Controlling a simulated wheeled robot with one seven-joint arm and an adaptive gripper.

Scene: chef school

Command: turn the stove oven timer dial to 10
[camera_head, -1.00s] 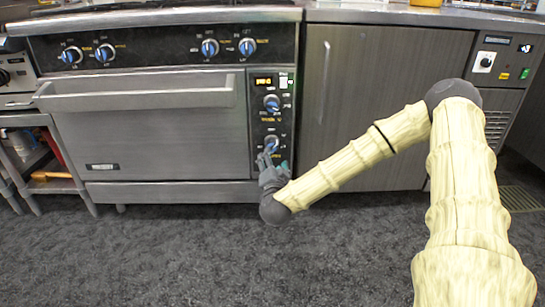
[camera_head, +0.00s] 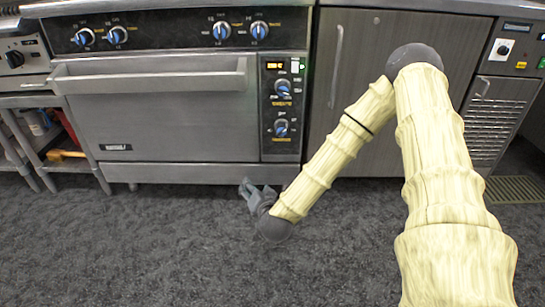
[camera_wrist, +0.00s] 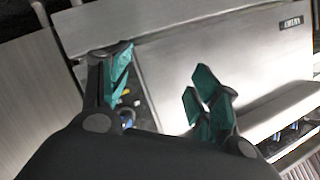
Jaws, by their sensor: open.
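The stove oven's control panel (camera_head: 282,108) has a small lit display (camera_head: 276,66) on top. Below it are an upper dial (camera_head: 282,88) and a lower dial (camera_head: 281,126), both with blue pointers. Their labels are too small to read, so I cannot tell which is the timer or their settings. My gripper (camera_head: 256,188) is open and empty, low in front of the oven's bottom edge, below and left of the lower dial and apart from it. In the wrist view, my gripper's teal-padded fingers (camera_wrist: 162,82) are spread, and a blue dial part (camera_wrist: 127,117) shows partly hidden by the left finger.
The oven door handle (camera_head: 150,80) sticks out left of the panel. Several burner knobs (camera_head: 221,32) line the top. A grey cabinet (camera_head: 375,100) stands to the right, a metal shelf unit (camera_head: 35,125) to the left. The dark floor (camera_head: 150,250) in front is clear.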

